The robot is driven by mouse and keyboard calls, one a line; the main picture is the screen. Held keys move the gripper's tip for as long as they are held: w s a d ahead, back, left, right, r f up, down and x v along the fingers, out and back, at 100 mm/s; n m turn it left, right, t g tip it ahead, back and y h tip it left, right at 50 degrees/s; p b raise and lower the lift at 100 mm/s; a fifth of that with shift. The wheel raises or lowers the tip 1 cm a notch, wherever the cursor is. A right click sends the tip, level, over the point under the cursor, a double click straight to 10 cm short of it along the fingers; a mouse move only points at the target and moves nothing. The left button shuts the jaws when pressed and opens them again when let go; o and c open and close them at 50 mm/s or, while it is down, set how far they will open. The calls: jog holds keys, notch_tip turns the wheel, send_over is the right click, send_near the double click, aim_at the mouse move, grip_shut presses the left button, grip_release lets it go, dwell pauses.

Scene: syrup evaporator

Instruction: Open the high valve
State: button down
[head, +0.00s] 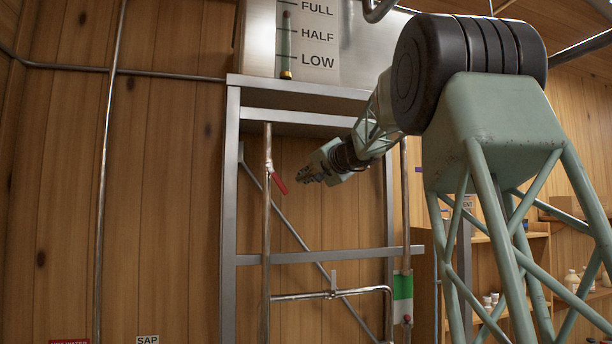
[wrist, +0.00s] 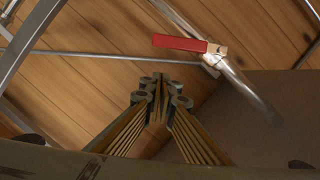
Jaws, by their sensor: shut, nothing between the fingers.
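The high valve's red lever (head: 279,182) is on a vertical pipe (head: 267,220) below the tank, sloping down to the right from its pivot. In the wrist view the red lever (wrist: 180,43) shows above and right of the fingers, joined to its metal valve body (wrist: 216,57). My gripper (head: 300,177) is just right of the lever in the head view, apart from it. In the wrist view my gripper (wrist: 158,92) has its fingertips together with nothing between them.
The metal stand (head: 231,200) has a crossbar (head: 330,255) and a diagonal brace behind the pipe. A tank with a level gauge (head: 287,40) sits on top. A lower pipe (head: 330,294) has a white lever (head: 333,280). Shelves (head: 540,238) with bottles stand at right.

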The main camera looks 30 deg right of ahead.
aim_at(277, 179)
jog(key=shift+w+a+f, duration=0.35)
jog(key=shift+a+f, duration=0.25)
jog(key=shift+a, duration=0.25)
jog(key=shift+w+a+f, duration=0.3)
jog(key=shift+a+f, duration=0.3)
jog(key=shift+a, duration=0.2)
jog(key=shift+f, duration=0.2)
jog(key=shift+a+b, duration=0.15)
jog(key=shift+b, duration=0.3)
